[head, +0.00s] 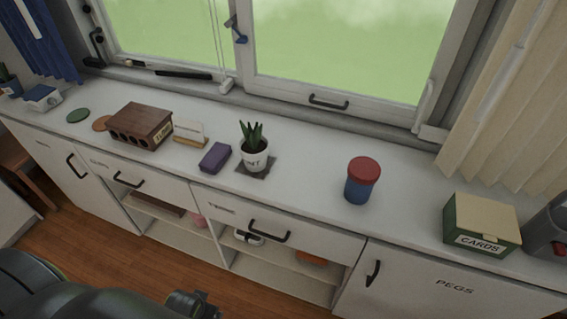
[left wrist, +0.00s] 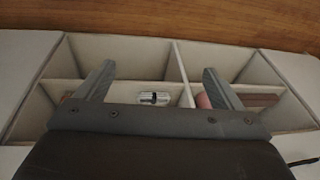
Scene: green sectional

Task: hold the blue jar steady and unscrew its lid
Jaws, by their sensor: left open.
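The blue jar (head: 359,190) stands upright on the white counter, right of the middle in the head view. Its red lid (head: 364,170) sits on top of it. Nothing touches the jar. My left gripper (left wrist: 158,74) is open and empty in the left wrist view, with the open shelf compartments of the cabinet beyond its fingers. In the head view a dark part of my arm fills the bottom left, low in front of the cabinet and well away from the jar. The jar is not visible in the left wrist view. My right gripper is not in view.
A potted plant (head: 255,154) on a dark mat stands left of the jar, and a green cards box (head: 481,224) stands to its right. A purple block (head: 214,158) and a brown box (head: 140,125) lie farther left. Drawer handles (head: 269,233) stick out in front. The counter around the jar is clear.

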